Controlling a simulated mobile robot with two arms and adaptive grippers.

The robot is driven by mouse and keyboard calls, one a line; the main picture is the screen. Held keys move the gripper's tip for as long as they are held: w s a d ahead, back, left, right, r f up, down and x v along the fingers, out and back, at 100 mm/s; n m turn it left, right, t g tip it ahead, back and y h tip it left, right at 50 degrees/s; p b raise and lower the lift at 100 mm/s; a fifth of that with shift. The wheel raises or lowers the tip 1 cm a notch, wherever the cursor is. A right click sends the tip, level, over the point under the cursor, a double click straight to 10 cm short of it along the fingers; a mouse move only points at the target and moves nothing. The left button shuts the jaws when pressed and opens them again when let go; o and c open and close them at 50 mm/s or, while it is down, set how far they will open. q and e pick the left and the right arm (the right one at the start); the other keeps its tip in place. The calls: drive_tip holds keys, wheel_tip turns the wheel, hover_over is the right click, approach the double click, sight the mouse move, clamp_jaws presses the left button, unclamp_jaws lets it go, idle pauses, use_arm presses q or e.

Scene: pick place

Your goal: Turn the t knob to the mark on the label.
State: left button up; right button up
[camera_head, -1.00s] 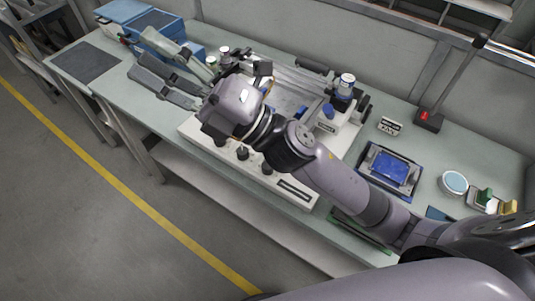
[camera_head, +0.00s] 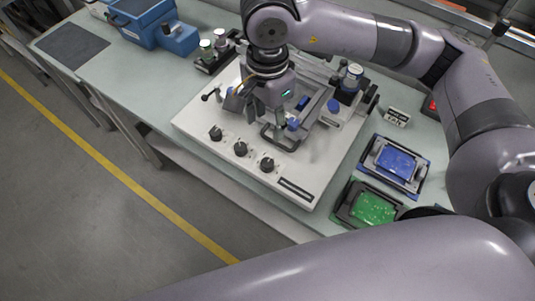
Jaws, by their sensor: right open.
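The white panel box (camera_head: 190,118) lies on the bench. Three round black knobs stand along its front edge: a left one (camera_head: 215,133), a middle one (camera_head: 240,149) and a right one (camera_head: 267,164). A small black lever with a ball end (camera_head: 208,96) sticks out at the panel's left. I cannot tell which control is the T knob, and no label mark is legible. My right gripper (camera_head: 259,112) is open, pointing down over the panel behind the knobs, and hides part of it. I cannot tell whether it touches anything. My left gripper is out of view.
A blue-screened device (camera_head: 396,163) and a green board in a tray (camera_head: 372,207) lie to the right.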

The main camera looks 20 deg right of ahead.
sight(268, 162)
wheel_tip(268, 162, down, 17)
drive_tip(key=p, duration=0.4)
drive_tip(key=shift+f, duration=0.15)
drive_tip(key=shift+c, duration=0.3)
clamp_jaws()
